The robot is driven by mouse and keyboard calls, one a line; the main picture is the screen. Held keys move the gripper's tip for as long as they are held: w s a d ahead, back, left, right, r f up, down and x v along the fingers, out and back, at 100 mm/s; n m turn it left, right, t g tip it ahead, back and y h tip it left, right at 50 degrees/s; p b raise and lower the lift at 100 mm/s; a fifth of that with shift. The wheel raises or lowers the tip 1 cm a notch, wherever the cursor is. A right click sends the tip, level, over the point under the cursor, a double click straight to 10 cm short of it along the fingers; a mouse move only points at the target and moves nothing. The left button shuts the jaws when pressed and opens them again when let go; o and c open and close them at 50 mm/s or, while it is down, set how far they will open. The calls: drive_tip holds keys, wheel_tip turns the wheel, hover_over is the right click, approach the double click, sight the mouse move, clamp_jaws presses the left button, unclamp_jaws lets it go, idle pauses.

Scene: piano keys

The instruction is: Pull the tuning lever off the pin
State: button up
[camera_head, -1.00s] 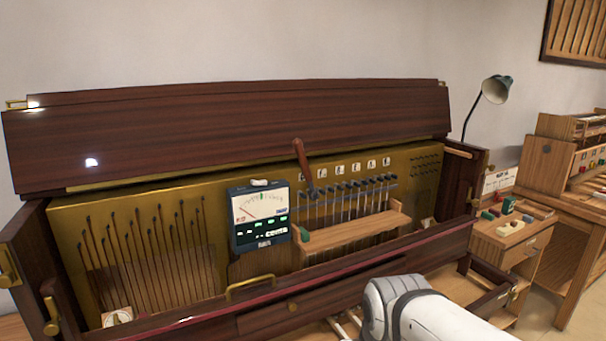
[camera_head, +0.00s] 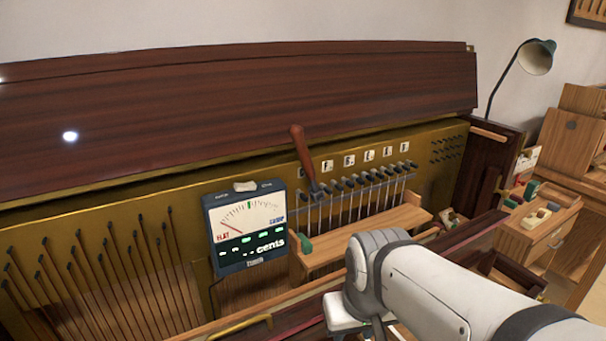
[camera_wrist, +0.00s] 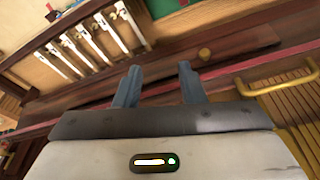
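The tuning lever (camera_head: 302,155) has a reddish-brown wooden handle that leans up and to the left. Its dark lower end sits at the left end of the row of tuning pins (camera_head: 375,175), seemingly on a pin. In the wrist view, my gripper (camera_wrist: 160,76) shows two grey-blue fingers spread apart with nothing between them. The fingers point toward the dark red wooden front of the piano, and the lever cannot be made out there. In the head view, my white arm is at the lower right, below and to the right of the lever; the fingers are hidden there.
A tuning meter (camera_head: 247,225) stands left of the lever. A wooden ledge (camera_head: 372,238) runs below the pins. The raised dark lid (camera_head: 230,105) is behind and above. A side cabinet (camera_head: 545,225) with small blocks and a lamp (camera_head: 536,57) are at the right.

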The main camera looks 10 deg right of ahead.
drive_tip(key=shift+o, duration=0.4)
drive_tip(key=shift+o, duration=0.7)
drive_tip(key=shift+w, duration=0.25)
drive_tip(key=shift+o, duration=0.5)
drive_tip(key=w+d+r+t+p, duration=0.1)
drive_tip(key=w+d+t, duration=0.1)
drive_tip(key=w, duration=0.3)
drive_tip(key=w+d+r+t+h+p, duration=0.1)
drive_tip(key=w+d+r+t+p, duration=0.1)
drive_tip(key=w, duration=0.3)
drive_tip(key=shift+w+r+n+t, duration=0.2)
drive_tip(key=shift+n+t, duration=0.1)
drive_tip(key=shift+n, duration=0.1)
drive_tip(key=n+t+y+p, duration=0.6)
drive_tip(key=n+t+y, duration=0.1)
drive_tip(key=t, duration=0.3)
approach(309, 163)
drive_tip(key=x, duration=0.7)
drive_tip(key=shift+w+f, duration=0.1)
drive_tip(key=shift+f, duration=0.05)
drive_tip(key=shift+b+x, duration=0.4)
drive_tip(key=shift+x, duration=0.55)
drive_tip(key=shift+b, duration=0.35)
